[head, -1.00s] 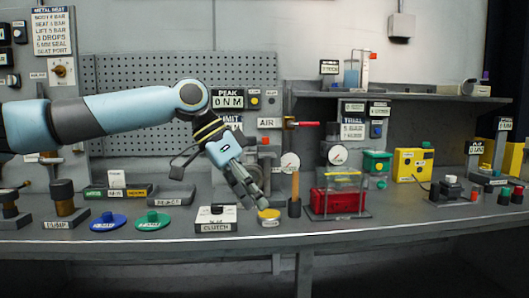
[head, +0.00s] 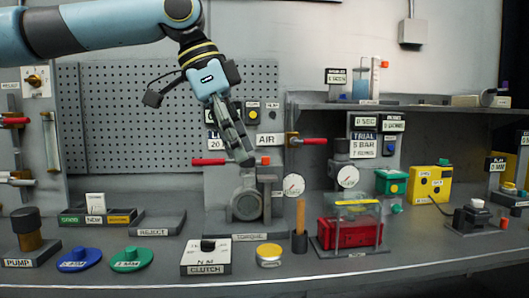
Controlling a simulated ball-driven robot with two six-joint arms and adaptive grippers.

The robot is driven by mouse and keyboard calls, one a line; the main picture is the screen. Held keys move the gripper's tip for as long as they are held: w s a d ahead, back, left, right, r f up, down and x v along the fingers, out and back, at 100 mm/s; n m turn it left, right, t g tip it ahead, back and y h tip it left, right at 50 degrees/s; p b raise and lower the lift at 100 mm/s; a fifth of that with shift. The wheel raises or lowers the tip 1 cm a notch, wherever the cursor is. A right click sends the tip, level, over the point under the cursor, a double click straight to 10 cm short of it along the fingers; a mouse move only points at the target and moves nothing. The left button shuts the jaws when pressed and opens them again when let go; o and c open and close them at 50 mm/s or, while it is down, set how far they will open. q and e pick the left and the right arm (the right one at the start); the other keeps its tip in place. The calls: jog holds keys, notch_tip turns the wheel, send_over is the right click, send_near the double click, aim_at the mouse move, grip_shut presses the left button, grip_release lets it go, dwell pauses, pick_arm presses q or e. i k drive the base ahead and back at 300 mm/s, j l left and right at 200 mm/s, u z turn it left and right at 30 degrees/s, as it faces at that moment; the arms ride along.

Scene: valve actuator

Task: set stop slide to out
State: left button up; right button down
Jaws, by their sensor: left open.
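My left gripper (head: 243,155) comes down from the upper left in the head view, its fingers pointing down. It is open, with nothing seen between the fingers. The fingertips are just above the grey round-bodied unit (head: 246,204) on the stand marked TORQUE (head: 249,237); I cannot tell if they touch anything. A red handle (head: 209,161) lies just left of the fingertips. I cannot make out a part labelled as the stop slide; the gripper hides part of the panel behind it. My right gripper is not in view.
In front stand the CLUTCH box (head: 206,258), a yellow-topped round tin (head: 269,254), and blue (head: 79,259) and green (head: 131,258) discs. An upright wooden-handled tool (head: 300,222) and a red box (head: 350,232) stand to the right. A red AIR lever (head: 308,141) juts from the panel.

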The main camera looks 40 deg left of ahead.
aim_at(266, 160)
jog(key=i+j, duration=0.25)
jog(key=j, duration=0.15)
jog(key=i+j, duration=0.55)
jog(key=j, duration=0.25)
jog(key=i+j, duration=0.3)
jog(key=j, duration=0.15)
